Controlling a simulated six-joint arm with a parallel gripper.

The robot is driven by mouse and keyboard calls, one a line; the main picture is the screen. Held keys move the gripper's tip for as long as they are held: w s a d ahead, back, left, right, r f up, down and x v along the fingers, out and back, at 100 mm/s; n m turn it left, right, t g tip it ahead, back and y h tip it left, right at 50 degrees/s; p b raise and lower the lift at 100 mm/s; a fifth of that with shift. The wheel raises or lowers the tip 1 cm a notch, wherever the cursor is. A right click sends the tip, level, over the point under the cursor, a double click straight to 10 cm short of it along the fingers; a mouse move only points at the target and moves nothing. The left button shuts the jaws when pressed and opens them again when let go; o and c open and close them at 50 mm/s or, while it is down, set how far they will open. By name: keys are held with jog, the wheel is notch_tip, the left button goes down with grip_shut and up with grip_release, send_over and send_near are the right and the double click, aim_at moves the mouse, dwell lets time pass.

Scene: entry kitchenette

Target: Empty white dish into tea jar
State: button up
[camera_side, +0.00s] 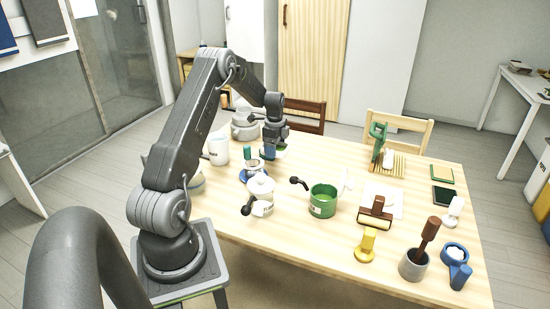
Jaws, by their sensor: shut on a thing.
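My gripper (271,140) is above the far left part of the wooden table, pointing down. It is shut on the teal upright grip (268,153) of what looks like the white dish (281,149), with green showing at its right; the gripper partly hides it, and its tilt is unclear. Just below and left stands a small clear jar (254,165) with a dark band, by a blue base (250,177). A white lidded pot (260,187) with a label and dark handle stands nearer. I cannot tell for certain which is the tea jar.
A green pot (322,201) with a dark handle stands mid-table. A white pitcher (218,148) and a grey kettle (245,126) stand left of the gripper. A brown-handled roller (375,214), yellow stamp (367,244) and grey mortar (413,264) are at the right.

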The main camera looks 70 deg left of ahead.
notch_tip(320, 180, up, 8)
jog(key=shift+f, duration=0.1)
jog(key=w+d+n, duration=0.5)
jog(key=w+d, duration=0.5)
jog(key=d, duration=0.5)
jog(key=w+d+n, duration=0.4)
jog(key=w+d, duration=0.6)
jog(key=d, duration=0.5)
jog(key=shift+t+h, duration=0.5)
jog(key=shift+h, duration=0.3)
jog(key=f, duration=0.1)
jog(key=a+f, duration=0.1)
jog(key=f, duration=0.2)
jog(key=shift+s+a+f, duration=0.25)
jog(key=shift+s+a, duration=0.15)
jog(key=shift+s+a+r+t+h, duration=0.4)
jog(key=shift+s+a+r+h, duration=0.05)
jog(key=shift+a+r+h, duration=0.3)
jog(key=shift+s+a+r+t+h, duration=0.4)
jog(key=shift+a+r+h, duration=0.35)
